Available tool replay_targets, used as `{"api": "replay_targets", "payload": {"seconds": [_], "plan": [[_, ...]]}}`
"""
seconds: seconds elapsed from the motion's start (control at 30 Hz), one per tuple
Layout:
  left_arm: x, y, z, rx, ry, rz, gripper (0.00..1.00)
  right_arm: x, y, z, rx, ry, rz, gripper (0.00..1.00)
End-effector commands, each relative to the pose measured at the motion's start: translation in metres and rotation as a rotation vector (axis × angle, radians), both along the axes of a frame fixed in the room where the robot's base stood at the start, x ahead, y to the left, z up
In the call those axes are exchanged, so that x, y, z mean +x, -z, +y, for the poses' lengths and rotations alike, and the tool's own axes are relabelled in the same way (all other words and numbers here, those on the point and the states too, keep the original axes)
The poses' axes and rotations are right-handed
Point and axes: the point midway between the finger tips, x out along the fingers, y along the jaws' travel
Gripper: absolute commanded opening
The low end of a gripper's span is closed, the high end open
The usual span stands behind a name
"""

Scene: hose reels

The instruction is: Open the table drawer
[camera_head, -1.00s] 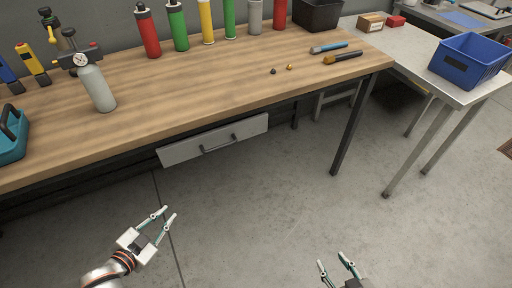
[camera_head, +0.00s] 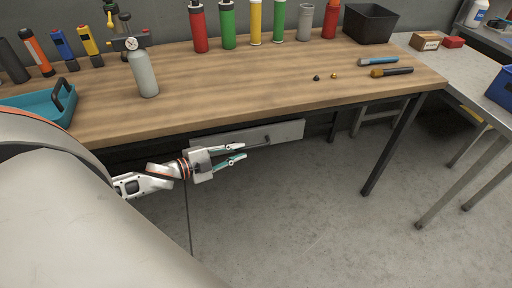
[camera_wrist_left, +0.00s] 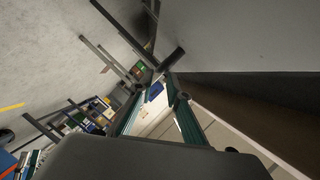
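The table drawer (camera_head: 285,131) has a pale grey front and hangs under the front edge of the wooden table (camera_head: 230,85). It looks shut. Its dark bar handle (camera_head: 267,139) is partly hidden by my left gripper (camera_head: 244,151). That gripper is open and empty, its fingers pointing right along the drawer front, just left of the handle. I cannot tell whether they touch it. In the left wrist view the open fingers (camera_wrist_left: 156,108) show a gap, with the pale drawer front (camera_wrist_left: 245,140) at the lower right. My right gripper is out of view.
A grey bottle with a gauge (camera_head: 143,72) and a teal tray (camera_head: 45,106) stand on the table's left. Several coloured cylinders line the back. Two tools (camera_head: 390,72) lie at the right. A metal side table (camera_head: 465,78) stands right. The floor below is clear.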

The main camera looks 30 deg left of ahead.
Motion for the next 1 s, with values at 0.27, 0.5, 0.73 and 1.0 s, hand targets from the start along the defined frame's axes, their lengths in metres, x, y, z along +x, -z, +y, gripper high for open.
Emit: {"api": "replay_targets", "payload": {"seconds": [0.27, 0.5, 0.73, 1.0], "plan": [[0.034, 0.009, -0.013, 0.000, 0.000, 0.000, 0.16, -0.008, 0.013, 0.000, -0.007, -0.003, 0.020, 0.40], [0.054, 0.013, -0.021, -0.001, 0.000, 0.000, 0.16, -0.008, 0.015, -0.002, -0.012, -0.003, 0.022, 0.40], [0.060, 0.015, -0.024, 0.000, -0.001, 0.002, 0.16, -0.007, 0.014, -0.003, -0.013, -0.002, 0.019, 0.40], [0.060, 0.014, -0.024, 0.000, -0.001, 0.002, 0.00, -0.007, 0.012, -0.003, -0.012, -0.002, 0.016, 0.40]]}}
